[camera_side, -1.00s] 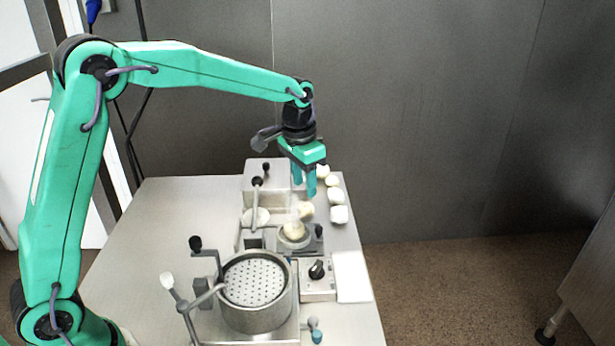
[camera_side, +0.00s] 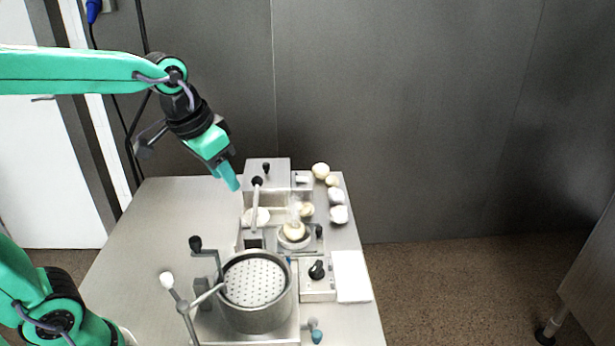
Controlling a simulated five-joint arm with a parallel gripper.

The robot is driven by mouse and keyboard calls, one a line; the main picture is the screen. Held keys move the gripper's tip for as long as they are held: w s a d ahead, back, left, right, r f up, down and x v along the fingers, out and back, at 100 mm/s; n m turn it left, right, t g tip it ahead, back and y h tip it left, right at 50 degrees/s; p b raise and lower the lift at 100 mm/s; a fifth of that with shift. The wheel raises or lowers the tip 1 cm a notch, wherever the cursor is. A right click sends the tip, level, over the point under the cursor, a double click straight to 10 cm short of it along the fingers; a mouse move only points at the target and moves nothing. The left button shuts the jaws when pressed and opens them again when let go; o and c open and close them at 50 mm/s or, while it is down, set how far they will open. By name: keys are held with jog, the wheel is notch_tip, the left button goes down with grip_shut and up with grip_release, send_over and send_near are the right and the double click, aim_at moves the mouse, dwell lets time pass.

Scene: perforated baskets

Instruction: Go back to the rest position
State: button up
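My gripper (camera_side: 231,178) hangs in the air above the back left part of the table, tilted down and to the right. It is left of the grey box and apart from everything on the table. Its green fingers appear in line from this side, so I cannot tell whether they are open or shut. I see nothing held below the fingertips. My arm reaches in from the left edge, with its upper part out of the picture.
A perforated basket (camera_side: 254,280) sits in a round pot (camera_side: 256,317) at the front. Behind are a round pale item (camera_side: 294,230) on a small stand, a grey box (camera_side: 266,175) and several pale lumps (camera_side: 337,196) along the right edge. The table's left half (camera_side: 165,235) is clear.

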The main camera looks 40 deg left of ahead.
jog(key=s+f+n+t, duration=0.1)
jog(key=s+f, duration=0.1)
jog(key=s, duration=0.7)
jog(key=shift+s+a+f+t, duration=0.15)
jog(key=shift+s+a+t, duration=0.15)
jog(key=shift+s+a, duration=0.15)
